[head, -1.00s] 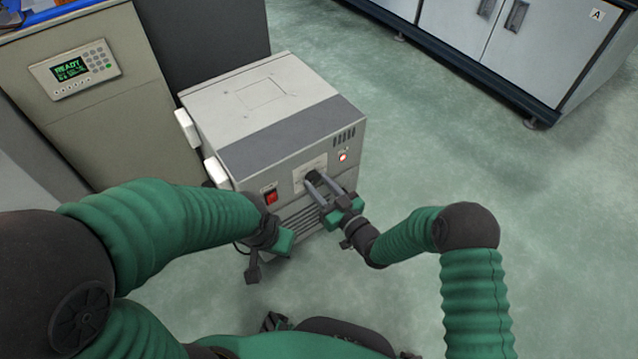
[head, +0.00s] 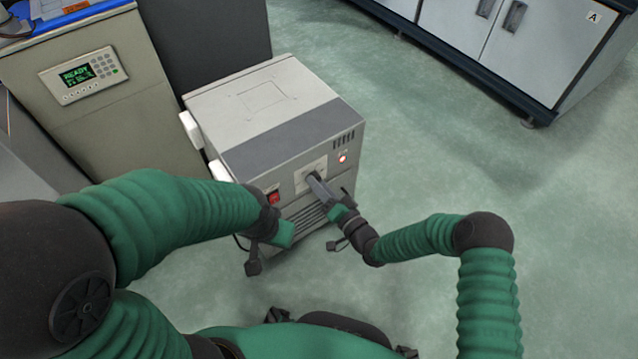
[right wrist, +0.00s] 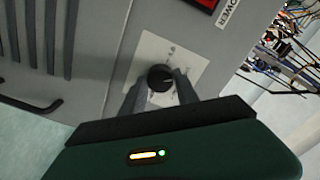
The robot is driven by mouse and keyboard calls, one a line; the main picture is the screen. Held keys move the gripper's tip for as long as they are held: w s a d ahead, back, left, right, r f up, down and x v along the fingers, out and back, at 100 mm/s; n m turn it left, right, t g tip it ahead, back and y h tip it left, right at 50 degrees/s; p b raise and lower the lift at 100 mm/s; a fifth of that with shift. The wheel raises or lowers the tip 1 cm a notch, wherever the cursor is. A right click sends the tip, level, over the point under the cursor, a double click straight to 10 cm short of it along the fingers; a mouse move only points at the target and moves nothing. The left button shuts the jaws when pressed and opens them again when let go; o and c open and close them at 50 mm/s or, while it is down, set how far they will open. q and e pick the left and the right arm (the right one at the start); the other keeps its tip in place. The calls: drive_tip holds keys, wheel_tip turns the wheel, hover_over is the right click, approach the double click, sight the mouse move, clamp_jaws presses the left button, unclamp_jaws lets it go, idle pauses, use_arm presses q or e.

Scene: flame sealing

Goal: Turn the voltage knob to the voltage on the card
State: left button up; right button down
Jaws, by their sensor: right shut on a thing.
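The voltage knob (right wrist: 160,77) is a round black dial on a pale scale plate (right wrist: 148,52) on the front of a grey power box (head: 262,150). My right gripper (right wrist: 160,92) has its two fingers on either side of the knob and is shut on it. In the head view my right gripper (head: 320,186) hides most of the knob. The scale marks are too small to read. My left gripper (head: 256,262) hangs low in front of the box's left side; its fingers are not clear. I cannot make out the card.
A red switch (head: 273,198) and a lit red lamp (head: 342,159) are on the box front. A cabinet with a READY display (head: 77,74) stands at the left. White cabinets (head: 520,40) stand at the back right. The floor at the right is clear.

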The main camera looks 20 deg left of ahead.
drive_tip(key=shift+w+d+f+m+b, duration=0.15)
drive_tip(key=shift+m+b, duration=0.25)
drive_tip(key=shift+m, duration=2.9)
drive_tip(key=shift+s+d+f+m+b, duration=0.1)
drive_tip(key=shift+m+b, duration=0.3)
drive_tip(key=shift+m, duration=2.9)
drive_tip(key=c, duration=0.9)
unclamp_jaws()
drive_tip(key=shift+w, duration=0.1)
drive_tip(key=shift+a+r, duration=0.1)
drive_tip(key=shift+r, duration=0.05)
